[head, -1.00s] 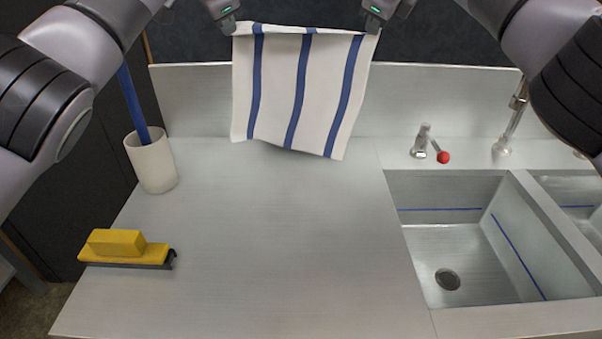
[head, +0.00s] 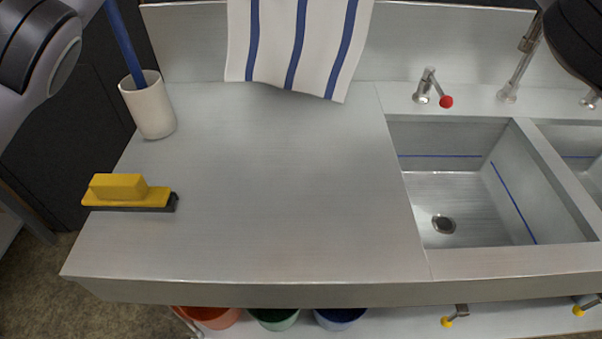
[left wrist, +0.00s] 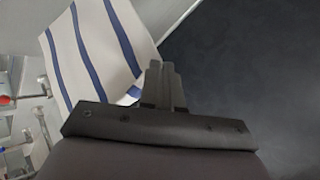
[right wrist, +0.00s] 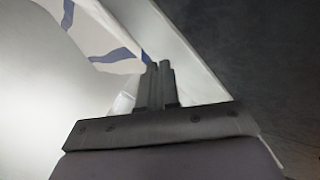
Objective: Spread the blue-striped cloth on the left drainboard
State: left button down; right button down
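The white cloth with blue stripes (head: 297,45) hangs in front of the backsplash, above the back of the left drainboard (head: 270,190). Its top edge is out of the head view. In the left wrist view, my left gripper (left wrist: 162,75) is shut with the cloth (left wrist: 95,50) at its fingertips. In the right wrist view, my right gripper (right wrist: 156,72) is shut at another corner of the cloth (right wrist: 95,35). Neither gripper shows in the head view now. The drainboard below the cloth is bare in the middle.
A white cup (head: 150,105) with a blue-handled tool stands at the back left. A yellow squeegee-like block (head: 128,191) lies at the left edge. The sink basin (head: 460,200) and a red-knobbed tap (head: 432,90) are at right. Buckets (head: 275,319) sit below.

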pick_arm(q)
jog(key=shift+w+a+f, duration=0.2)
jog(key=shift+a, duration=0.05)
pick_arm(e)
jog(key=shift+w+d+f, duration=0.1)
jog(key=shift+w+d, duration=0.1)
jog(key=shift+d, duration=0.15)
